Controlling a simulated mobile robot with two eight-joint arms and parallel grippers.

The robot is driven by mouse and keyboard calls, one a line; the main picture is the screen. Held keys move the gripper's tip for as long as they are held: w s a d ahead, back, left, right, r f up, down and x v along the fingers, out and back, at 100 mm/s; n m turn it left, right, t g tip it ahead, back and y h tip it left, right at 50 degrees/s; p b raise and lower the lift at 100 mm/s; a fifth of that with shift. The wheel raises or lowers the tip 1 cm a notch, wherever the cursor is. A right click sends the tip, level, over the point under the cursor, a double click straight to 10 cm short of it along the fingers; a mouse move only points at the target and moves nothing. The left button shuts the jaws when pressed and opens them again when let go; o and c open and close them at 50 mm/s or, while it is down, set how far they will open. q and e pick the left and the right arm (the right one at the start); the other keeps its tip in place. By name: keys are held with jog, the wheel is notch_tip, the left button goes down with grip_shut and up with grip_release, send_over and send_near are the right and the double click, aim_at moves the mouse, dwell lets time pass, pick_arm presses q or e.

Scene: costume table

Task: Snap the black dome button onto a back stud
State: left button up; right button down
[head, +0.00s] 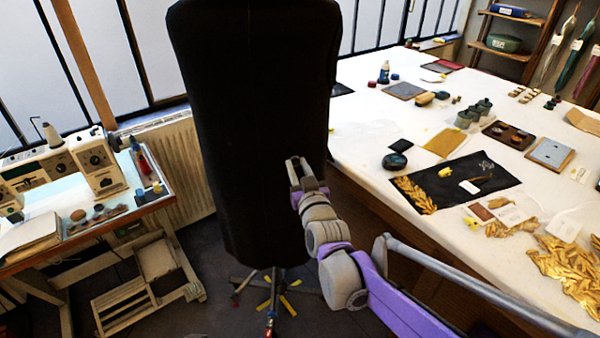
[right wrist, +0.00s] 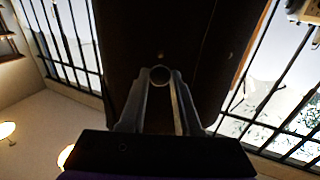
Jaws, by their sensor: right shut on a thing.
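A tall black padded form or garment (head: 255,110) stands on a wheeled base in the middle of the head view. It fills the middle of the right wrist view (right wrist: 215,50) as well. My right gripper (head: 298,163) is in front of its lower right part. In the right wrist view its fingertips are shut on a small dark round button (right wrist: 160,75), its face towards the black surface. A tiny brownish stud (right wrist: 161,54) shows on that surface just beyond the button. I cannot tell whether button and surface touch. My left gripper is not in view.
A white table (head: 365,145) on the right holds gold leaf trim (head: 565,270), a black cloth (head: 460,180), trays and small pots. A sewing machine (head: 95,160) stands on a table at the left. A radiator (head: 175,145) and windows are behind.

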aim_at(288, 143)
jog(key=shift+x, duration=3.1)
jog(key=shift+w+a, duration=0.15)
jog(key=shift+w, duration=0.4)
jog(key=shift+c, duration=0.3)
grip_release()
jog(key=shift+v, duration=4.05)
